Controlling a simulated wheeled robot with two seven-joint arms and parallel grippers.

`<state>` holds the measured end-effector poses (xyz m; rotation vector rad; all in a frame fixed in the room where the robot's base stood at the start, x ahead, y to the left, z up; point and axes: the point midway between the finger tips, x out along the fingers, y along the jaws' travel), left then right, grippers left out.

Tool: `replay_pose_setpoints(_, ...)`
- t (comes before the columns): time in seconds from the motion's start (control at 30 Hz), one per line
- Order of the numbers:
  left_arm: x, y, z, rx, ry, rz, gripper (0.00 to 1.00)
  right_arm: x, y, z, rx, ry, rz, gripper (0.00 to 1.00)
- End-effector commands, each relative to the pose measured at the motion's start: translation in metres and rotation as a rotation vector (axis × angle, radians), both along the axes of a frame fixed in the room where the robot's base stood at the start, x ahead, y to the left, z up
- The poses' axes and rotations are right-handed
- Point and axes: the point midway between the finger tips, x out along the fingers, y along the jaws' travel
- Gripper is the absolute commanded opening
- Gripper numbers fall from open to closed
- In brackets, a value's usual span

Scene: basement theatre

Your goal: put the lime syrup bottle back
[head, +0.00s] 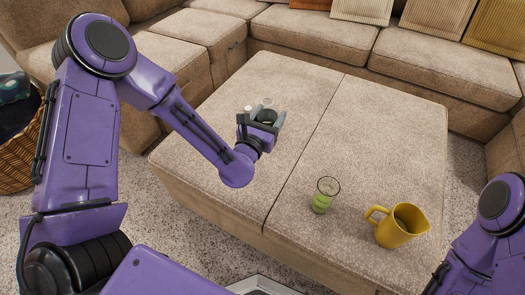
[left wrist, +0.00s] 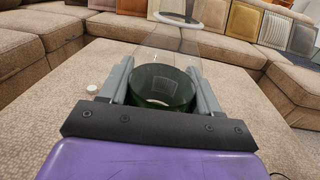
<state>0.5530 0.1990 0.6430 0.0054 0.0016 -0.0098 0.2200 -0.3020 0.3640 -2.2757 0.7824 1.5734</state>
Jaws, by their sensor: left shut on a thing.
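My left gripper (head: 264,130) is shut on a dark green glass vessel, which I take to be the lime syrup bottle (head: 269,117). It is over the left part of the padded ottoman (head: 330,125). In the left wrist view, the green bottle (left wrist: 160,88) sits between the two grey fingers of my left gripper (left wrist: 163,88), with a pale patch on its wall. The fingers and wrist hide part of it, and I cannot tell whether its base touches the ottoman. My right gripper is outside the views; only part of the right arm shows.
A clear glass with green liquid (head: 322,197) and a yellow pitcher (head: 398,227) stand at the ottoman's front right.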

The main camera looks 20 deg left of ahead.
Motion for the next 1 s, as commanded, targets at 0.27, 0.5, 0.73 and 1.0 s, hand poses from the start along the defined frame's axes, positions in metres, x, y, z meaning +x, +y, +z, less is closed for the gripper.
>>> replay_pose_setpoints(0.27, -0.092, 0.015, -0.047, -0.003, 0.017, -0.126, 0.24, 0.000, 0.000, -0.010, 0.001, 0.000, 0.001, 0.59)
replay_pose_setpoints(0.5, -0.112, 0.029, -0.067, 0.001, 0.003, -0.163, 0.24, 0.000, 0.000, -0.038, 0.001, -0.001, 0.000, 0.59)
replay_pose_setpoints(0.73, -0.069, 0.071, -0.087, 0.003, 0.009, -0.157, 0.24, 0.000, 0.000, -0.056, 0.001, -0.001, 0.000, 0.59)
replay_pose_setpoints(1.0, -0.032, 0.107, -0.138, -0.002, 0.011, -0.156, 0.24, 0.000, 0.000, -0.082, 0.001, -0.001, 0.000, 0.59)
